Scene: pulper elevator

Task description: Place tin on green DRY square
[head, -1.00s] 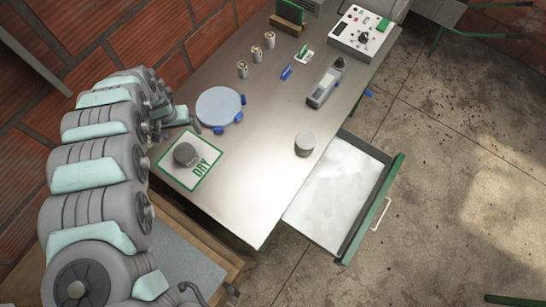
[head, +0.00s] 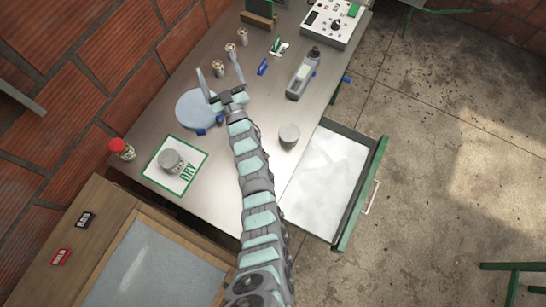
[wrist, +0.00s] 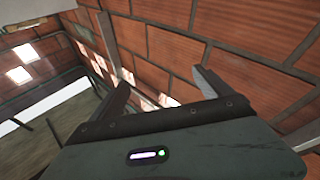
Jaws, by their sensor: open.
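A grey round tin (head: 170,160) stands on the white square with a green border marked DRY (head: 185,187), at the left of the steel bench. It sits towards the square's upper left, with the letters uncovered. A second grey round tin (head: 289,135) stands on the bench near its right edge, by the open drawer. My gripper (head: 219,70) is open and empty, raised over the bench near the round pale blue disc. No tin shows there.
The pale disc (head: 198,109) with blue clips lies on the bench. Several small jars (head: 231,51), a grey handheld meter (head: 303,74) and a control box (head: 335,20) stand farther back. A red-capped jar (head: 121,149) is at left. The drawer (head: 328,185) juts out right.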

